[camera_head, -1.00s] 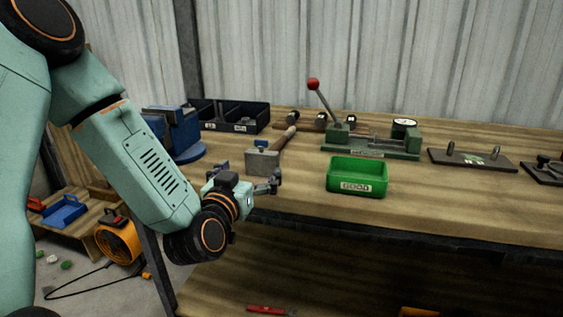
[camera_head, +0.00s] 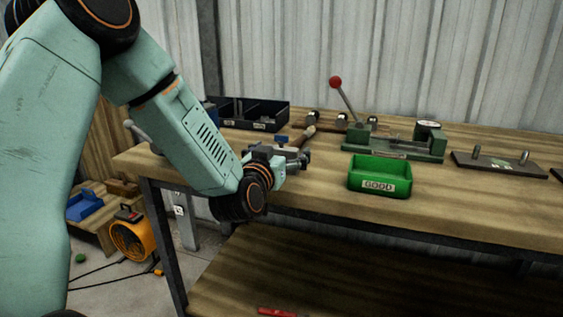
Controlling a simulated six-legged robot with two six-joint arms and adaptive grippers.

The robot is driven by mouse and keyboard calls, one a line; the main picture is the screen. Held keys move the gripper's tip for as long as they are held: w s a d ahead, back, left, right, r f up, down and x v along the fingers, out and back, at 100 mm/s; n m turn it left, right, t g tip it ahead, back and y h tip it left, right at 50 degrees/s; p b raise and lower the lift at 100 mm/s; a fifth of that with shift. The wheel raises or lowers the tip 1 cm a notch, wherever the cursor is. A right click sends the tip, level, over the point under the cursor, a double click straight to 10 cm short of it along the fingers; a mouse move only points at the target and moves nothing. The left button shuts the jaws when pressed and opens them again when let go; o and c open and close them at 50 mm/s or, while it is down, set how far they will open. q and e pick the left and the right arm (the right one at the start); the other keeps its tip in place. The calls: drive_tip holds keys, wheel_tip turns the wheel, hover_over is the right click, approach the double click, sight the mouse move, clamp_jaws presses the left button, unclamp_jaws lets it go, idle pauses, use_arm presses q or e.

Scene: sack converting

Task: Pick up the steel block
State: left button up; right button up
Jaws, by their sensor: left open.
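A grey steel block (camera_head: 290,151) lies on the workbench at the near end of a wooden handle (camera_head: 309,134). I cannot tell whether the two are one tool. My left gripper (camera_head: 294,149) is open and low over the bench, with its fingers around or just in front of the block, hiding most of it. I cannot tell whether the fingers touch it. My right gripper is not in view.
A green bin marked GOOD (camera_head: 380,187) stands right of the gripper. Behind are a dark divided tray (camera_head: 257,123) and a green fixture with a red-knobbed lever (camera_head: 395,146). The bench front (camera_head: 470,215) is clear.

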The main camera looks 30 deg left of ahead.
use_arm(q)
drive_tip(key=shift+w+a+f, duration=0.1)
drive_tip(key=shift+a+f, duration=0.05)
drive_tip(key=c, duration=1.6)
drive_tip(key=shift+r, duration=0.2)
drive_tip(key=shift+c, duration=0.2)
